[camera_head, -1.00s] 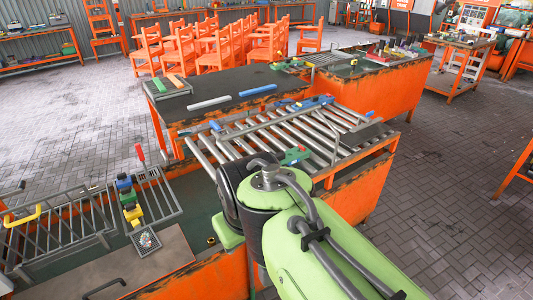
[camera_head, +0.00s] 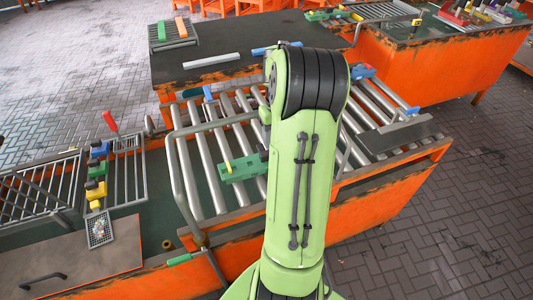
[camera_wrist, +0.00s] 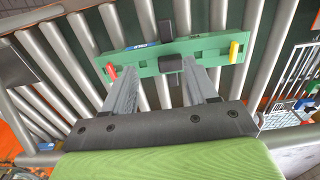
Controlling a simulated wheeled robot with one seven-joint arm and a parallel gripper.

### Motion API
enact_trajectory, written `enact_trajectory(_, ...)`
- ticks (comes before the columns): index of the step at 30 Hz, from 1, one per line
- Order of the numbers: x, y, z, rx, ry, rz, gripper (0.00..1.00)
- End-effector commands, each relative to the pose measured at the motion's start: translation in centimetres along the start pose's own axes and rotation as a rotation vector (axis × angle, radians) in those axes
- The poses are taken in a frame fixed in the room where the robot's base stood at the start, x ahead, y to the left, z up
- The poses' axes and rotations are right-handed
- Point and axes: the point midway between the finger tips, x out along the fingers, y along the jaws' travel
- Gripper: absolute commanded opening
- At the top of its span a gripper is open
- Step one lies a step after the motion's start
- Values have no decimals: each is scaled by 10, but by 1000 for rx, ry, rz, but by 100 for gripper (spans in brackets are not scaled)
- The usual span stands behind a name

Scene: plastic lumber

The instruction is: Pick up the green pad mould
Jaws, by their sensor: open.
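The green pad mould (camera_head: 242,169) lies on the metal rollers in the head view, left of my arm, which hides part of it. In the wrist view the mould (camera_wrist: 205,48) is a long green block with a dark knob, a red end piece at left and a yellow one at right. My gripper (camera_wrist: 163,78) is open, its two grey fingers spread and pointing at the mould. The fingertips appear close to its near edge, and nothing is held. I cannot tell whether they touch it. My gripper is hidden in the head view.
The roller table (camera_head: 205,185) has a raised rail at its left. A dark plate (camera_head: 405,132) lies at its right end, and blue pieces are nearby. A rack with coloured parts (camera_head: 97,170) stands at left. The dark table (camera_head: 200,75) behind has clear room.

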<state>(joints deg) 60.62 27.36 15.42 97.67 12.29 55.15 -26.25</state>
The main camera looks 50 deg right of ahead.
Motion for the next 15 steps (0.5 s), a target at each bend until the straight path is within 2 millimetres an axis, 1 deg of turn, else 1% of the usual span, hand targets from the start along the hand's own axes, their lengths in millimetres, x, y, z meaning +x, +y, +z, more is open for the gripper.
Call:
enact_trajectory(1, 16, -1, 1, -1, -6, -3, 57)
enact_trajectory(6, 61, -1, 1, 0, -5, -3, 57)
enact_trajectory(9, 82, -2, 1, -1, -4, -2, 57)
enact_trajectory(14, 99, -2, 1, 0, -3, -1, 57)
enact_trajectory(15, 105, -4, 1, -1, -3, -2, 57)
